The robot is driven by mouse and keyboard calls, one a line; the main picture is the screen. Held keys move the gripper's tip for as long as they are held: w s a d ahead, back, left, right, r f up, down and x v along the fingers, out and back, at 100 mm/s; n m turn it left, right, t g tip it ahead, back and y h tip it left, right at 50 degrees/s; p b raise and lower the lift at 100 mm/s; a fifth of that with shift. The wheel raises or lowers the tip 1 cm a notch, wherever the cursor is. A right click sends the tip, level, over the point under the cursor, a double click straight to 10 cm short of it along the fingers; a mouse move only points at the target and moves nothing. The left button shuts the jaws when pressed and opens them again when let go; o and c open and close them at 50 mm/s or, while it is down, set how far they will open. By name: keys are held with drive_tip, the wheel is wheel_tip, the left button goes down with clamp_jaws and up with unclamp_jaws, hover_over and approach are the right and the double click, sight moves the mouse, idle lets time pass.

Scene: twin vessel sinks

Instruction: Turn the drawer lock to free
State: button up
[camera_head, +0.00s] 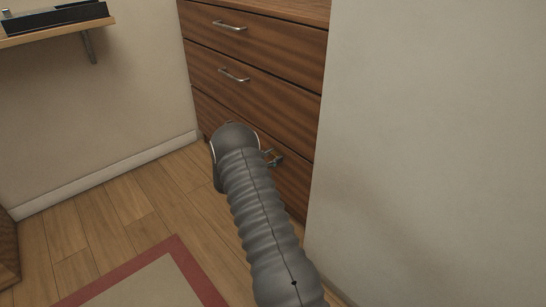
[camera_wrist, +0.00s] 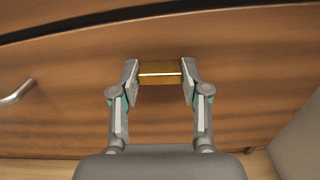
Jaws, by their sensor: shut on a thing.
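The drawer lock (camera_wrist: 160,70) shows in the wrist view as a small brass-coloured block with a bright edge, against the brown wooden drawer front (camera_wrist: 75,75). My gripper (camera_wrist: 160,84) is shut on it, one finger at each side. In the wrist view the lock's bright edge lies nearly level. Its marks and its exact turn cannot be made out. In the head view my gripper (camera_head: 273,158) is at the lowest visible drawer (camera_head: 293,180) of the wooden chest, and the lock is hidden behind my arm and fingers.
A metal handle (camera_wrist: 17,93) is left of the lock in the wrist view. Two upper drawers have bar handles (camera_head: 230,25). A pale wall (camera_head: 430,130) stands close on the right. A wall shelf (camera_head: 55,33) is at upper left. The wooden floor (camera_head: 140,200) and red-edged rug (camera_head: 185,262) are clear.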

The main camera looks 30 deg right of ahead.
drive_tip(key=shift+n, duration=0.6)
drive_tip(key=o, duration=1.1)
drive_tip(key=shift+o, duration=0.2)
drive_tip(key=shift+a, duration=0.15)
drive_tip(key=s+a, duration=0.1)
drive_tip(key=a, duration=1)
drive_tip(key=shift+s+a, duration=0.35)
